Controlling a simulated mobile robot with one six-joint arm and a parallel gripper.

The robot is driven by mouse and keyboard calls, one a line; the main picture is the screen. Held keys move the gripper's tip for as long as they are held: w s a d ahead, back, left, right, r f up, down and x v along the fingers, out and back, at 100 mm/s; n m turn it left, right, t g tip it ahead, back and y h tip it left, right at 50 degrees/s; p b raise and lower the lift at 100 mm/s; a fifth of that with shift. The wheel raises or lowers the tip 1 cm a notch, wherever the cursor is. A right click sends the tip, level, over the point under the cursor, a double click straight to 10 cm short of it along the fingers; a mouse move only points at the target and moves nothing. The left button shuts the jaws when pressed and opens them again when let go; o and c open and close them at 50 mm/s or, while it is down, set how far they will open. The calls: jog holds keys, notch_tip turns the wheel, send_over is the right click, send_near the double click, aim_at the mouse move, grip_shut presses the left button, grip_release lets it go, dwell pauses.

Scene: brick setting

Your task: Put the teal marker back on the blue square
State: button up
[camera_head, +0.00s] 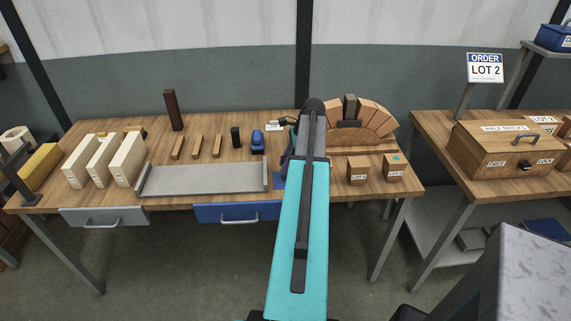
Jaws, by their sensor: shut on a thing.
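My teal arm reaches up the middle of the view and bends at a dark joint over the workbench (350,196). My gripper's fingers are hidden behind this arm, so what they hold does not show. A piece of blue surface (279,183), which may be the blue square, shows just left of the arm at the bench front; the rest is covered. A small teal patch (396,158) sits on top of the right lot block (393,171). I cannot tell whether it is the teal marker. No other teal marker is visible.
A grey tray (205,180) lies left of the arm, with several wooden strips behind it. A brick arch (362,118) stands behind on the right, and another lot block (357,171) in front of it. A wooden chest (500,150) stands on the right bench.

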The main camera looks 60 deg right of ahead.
jog(key=shift+f, duration=0.5)
jog(key=shift+f, duration=0.1)
jog(key=o, duration=0.8)
jog(key=shift+o, duration=0.2)
jog(key=b+v, duration=0.2)
jog(key=v, duration=1)
jog(key=shift+b, duration=0.4)
